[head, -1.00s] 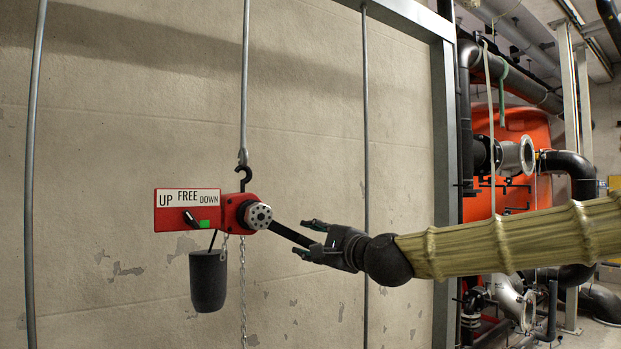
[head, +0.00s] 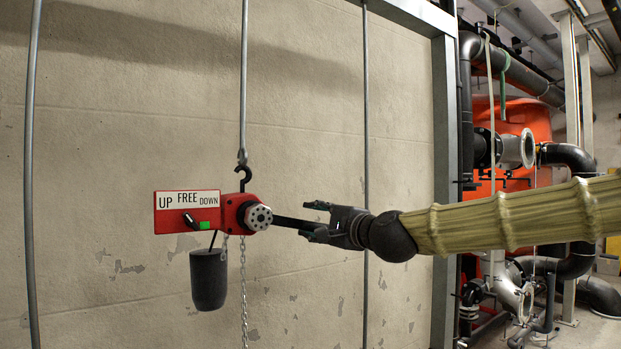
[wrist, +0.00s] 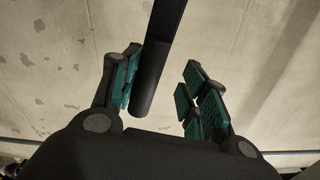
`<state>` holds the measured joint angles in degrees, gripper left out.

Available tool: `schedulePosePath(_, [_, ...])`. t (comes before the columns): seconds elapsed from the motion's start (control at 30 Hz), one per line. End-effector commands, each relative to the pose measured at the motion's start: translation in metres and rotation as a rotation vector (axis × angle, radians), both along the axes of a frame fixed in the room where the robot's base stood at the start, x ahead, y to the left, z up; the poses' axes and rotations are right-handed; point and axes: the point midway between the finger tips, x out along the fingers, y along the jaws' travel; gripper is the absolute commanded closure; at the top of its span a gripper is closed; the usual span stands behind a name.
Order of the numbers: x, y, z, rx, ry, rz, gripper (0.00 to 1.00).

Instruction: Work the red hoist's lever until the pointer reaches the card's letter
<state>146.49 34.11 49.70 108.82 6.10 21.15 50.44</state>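The red hoist (head: 230,214) hangs from a hook on a vertical rod in the head view. Its plate reads UP, FREE, DOWN; a small black selector (head: 190,220) and a green patch (head: 205,225) sit beneath the words. The black lever (head: 288,222) runs right from the grey hub (head: 259,217), nearly level. My gripper (head: 312,222) is around the lever's free end. In the wrist view, the lever (wrist: 155,65) lies between the spread fingers (wrist: 160,93), close to the left pads, with a clear gap to the right ones. I cannot make out a pointer or lettered card.
A dark grey cylinder (head: 208,280) hangs beneath the hoist's plate, and a chain (head: 244,300) hangs beside it. Vertical rods (head: 366,120) stand before the pale wall (head: 120,100). A steel frame post (head: 445,150) and pipework (head: 575,220) are on the right.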

Motion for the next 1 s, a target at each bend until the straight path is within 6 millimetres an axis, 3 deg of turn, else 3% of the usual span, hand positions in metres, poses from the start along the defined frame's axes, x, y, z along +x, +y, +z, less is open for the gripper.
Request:
schedulePosePath(0.3, [0.0,0.0,0.036,-0.078,-0.061,0.0,0.57])
schedulePosePath(0.73, [0.0,-0.001,0.039,-0.096,-0.072,0.0,0.57])
schedulePosePath(1.0, [-0.003,0.003,0.064,-0.151,-0.115,-0.001,0.57])
